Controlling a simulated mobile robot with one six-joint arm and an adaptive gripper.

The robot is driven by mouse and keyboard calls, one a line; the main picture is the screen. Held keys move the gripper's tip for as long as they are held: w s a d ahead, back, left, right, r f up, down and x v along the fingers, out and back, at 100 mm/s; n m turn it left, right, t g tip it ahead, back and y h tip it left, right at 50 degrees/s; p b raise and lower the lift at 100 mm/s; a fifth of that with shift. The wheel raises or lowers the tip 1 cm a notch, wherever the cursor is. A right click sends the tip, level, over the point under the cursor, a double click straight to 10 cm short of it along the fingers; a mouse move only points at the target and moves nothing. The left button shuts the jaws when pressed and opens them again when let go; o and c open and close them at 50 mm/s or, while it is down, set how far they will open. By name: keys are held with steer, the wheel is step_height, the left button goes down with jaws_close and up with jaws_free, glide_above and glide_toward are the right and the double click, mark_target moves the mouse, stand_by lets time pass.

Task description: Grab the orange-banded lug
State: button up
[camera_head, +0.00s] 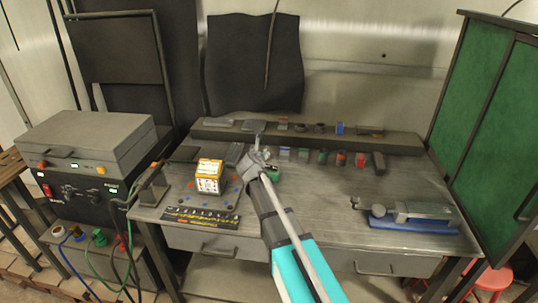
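Small lugs with coloured bands stand in a row on the bench in front of a raised dark ledge. Two of them look red to orange, a right-hand lug (361,160) and a left-hand lug (341,158); at this size I cannot tell which band is orange. Beside them are a green-banded lug (323,156) and a blue-banded lug (284,154). My gripper (257,142) is over the bench left of this row, apart from the two reddish lugs. Its fingers are too small to read, and my arm hides part of the bench.
A yellow-orange box (209,176) stands left of my arm. A dark ledge (400,141) at the back carries several small parts, including a blue one (340,128). A blue-based tool (413,217) lies right. A green-panelled cabinet (480,110) bounds the right side. The bench front right of centre is clear.

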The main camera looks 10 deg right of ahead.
steer(key=b, duration=0.3)
glide_toward(266, 147)
steer(key=shift+x, duration=1.5)
steer(key=shift+b+x, duration=1.2)
steer(key=shift+x, duration=1.6)
steer(key=shift+s, duration=0.1)
jaws_close()
